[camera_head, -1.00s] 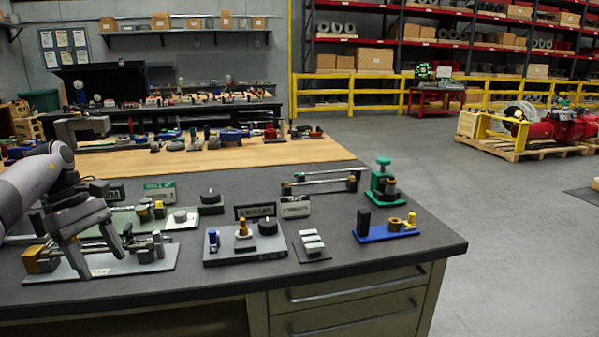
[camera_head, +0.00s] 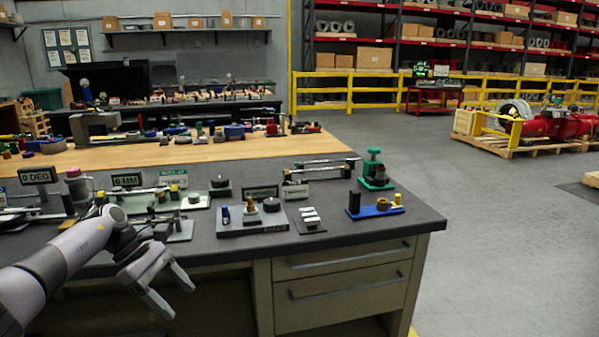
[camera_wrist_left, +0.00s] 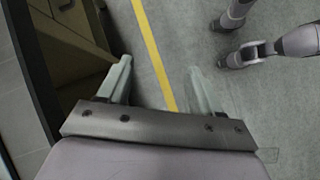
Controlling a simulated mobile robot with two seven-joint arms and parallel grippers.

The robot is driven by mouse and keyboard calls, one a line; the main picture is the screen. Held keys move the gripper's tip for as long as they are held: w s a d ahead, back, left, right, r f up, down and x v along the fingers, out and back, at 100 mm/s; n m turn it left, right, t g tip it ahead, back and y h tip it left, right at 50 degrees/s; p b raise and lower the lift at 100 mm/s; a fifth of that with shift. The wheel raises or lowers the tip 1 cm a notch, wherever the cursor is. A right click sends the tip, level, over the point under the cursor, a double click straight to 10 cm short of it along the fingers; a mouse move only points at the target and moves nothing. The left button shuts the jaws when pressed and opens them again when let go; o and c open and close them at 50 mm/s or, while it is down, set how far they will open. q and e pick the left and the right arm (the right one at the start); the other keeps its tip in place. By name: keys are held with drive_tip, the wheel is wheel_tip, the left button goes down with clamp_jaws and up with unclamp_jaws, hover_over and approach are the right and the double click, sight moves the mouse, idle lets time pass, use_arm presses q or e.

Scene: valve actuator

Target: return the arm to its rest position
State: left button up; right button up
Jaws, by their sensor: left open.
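My left gripper (camera_head: 174,298) hangs in front of the workbench's front edge in the head view, its fingers pointing down and to the right. The fingers are spread apart with nothing between them. In the left wrist view the open fingers (camera_wrist_left: 160,85) are over the floor, beside the bench's side. My left arm (camera_head: 70,250) comes in from the lower left. My right gripper does not show clearly; part of another arm of mine (camera_wrist_left: 285,42) is at the upper right of the wrist view.
The dark workbench (camera_head: 340,225) carries several fixtures, among them a grey block fixture (camera_head: 250,222), a blue base (camera_head: 376,211) and a green clamp (camera_head: 374,170). Drawers (camera_head: 345,290) are below the top. A yellow line (camera_wrist_left: 153,50) crosses the floor.

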use_arm(q)
drive_tip(key=s+d+f+n+t+h, duration=0.2)
drive_tip(key=d+n+t+h, duration=0.1)
drive_tip(key=d+n, duration=0.35)
drive_tip(key=s+d+f+n+t+h+p, duration=0.1)
drive_tip(key=s+d+f+n+t+h, duration=0.15)
drive_tip(key=d+n, duration=0.4)
drive_tip(key=s+d+f+n+t+h, duration=0.3)
drive_tip(key=d+n+h, duration=0.1)
drive_tip(key=d, duration=0.4)
drive_tip(key=s+a+f+m+t+y, duration=0.1)
drive_tip(key=s+a+f+m+y, duration=0.2)
drive_tip(key=m, duration=0.8)
drive_tip(key=s+a+f+m+t+y+p, duration=0.1)
drive_tip(key=s+a+f+m+y, duration=0.3)
drive_tip(key=s+m, duration=0.7)
drive_tip(key=s+a+f+m+t+y+p, duration=0.1)
drive_tip(key=s+a+f+m+y, duration=0.2)
drive_tip(key=s+a+m+y, duration=0.4)
drive_tip(key=s+a+m, duration=0.1)
drive_tip(key=m, duration=0.4)
drive_tip(key=shift+s+a+f+y, duration=0.15)
drive_tip(key=shift+a+f+y, duration=0.05)
drive_tip(key=shift+a+y, duration=0.2)
